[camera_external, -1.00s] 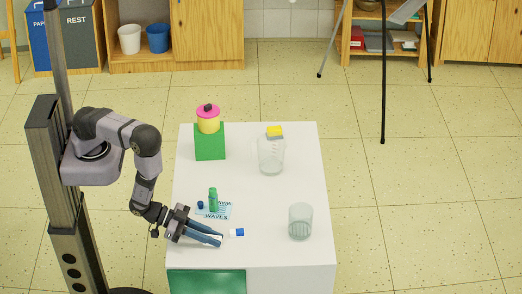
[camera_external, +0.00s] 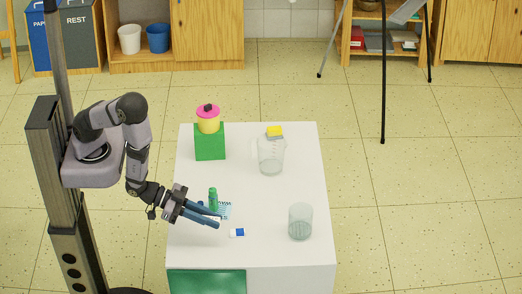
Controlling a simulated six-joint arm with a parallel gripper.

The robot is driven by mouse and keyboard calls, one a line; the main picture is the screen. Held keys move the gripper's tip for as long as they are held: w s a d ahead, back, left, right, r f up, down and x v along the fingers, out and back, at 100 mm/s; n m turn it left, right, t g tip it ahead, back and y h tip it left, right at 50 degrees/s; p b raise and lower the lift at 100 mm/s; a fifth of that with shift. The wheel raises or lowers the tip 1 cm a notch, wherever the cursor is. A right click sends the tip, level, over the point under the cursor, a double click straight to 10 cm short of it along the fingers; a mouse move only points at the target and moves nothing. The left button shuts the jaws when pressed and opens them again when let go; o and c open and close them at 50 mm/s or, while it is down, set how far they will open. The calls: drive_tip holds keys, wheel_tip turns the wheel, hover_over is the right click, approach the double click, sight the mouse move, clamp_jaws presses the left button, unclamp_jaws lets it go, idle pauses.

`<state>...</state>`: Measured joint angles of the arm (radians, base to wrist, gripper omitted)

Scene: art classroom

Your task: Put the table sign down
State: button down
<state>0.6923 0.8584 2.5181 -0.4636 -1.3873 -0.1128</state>
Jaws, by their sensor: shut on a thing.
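My gripper (camera_external: 212,218) is over the front left part of the white table (camera_external: 262,250), its blue fingers pointing right and slightly down. It is shut on a small whitish thing, apparently the table sign (camera_external: 216,219), which is mostly hidden between the fingers. I cannot tell whether the sign touches the tabletop.
A blue and white block (camera_external: 237,232) lies just right. A glass (camera_external: 300,222), a clear jug (camera_external: 271,156) and a green box (camera_external: 209,143) stand farther off. The table's middle is clear.

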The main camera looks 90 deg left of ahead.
drive_tip(key=shift+r, duration=0.85)
drive_tip(key=shift+w+a, duration=0.15)
drive_tip(key=shift+w, duration=0.35)
drive_tip(key=w+a+r+n+g+y+b, duration=0.3)
drive_tip(key=w+a+n+y+b, duration=0.75)
drive_tip(key=w+a, duration=0.45)
drive_tip(key=shift+w+a+f+n+g+y+b, duration=0.4)
drive_tip(key=shift+a+n+g+y+b, duration=0.45)
drive_tip(key=shift+b, duration=0.3)
drive_tip(key=shift+w+a+f+n+g+y+b, duration=0.25)
drive_tip(key=shift+a+f+n+g+y+b, duration=0.4)
drive_tip(key=shift+n+g+b, duration=0.4)
drive_tip(key=shift+w+a+f+n+g+y+b, duration=0.35)
drive_tip(key=shift+a+n+g+y+b, duration=0.45)
drive_tip(key=shift+b, duration=0.45)
drive_tip(key=shift+f, duration=3.1)
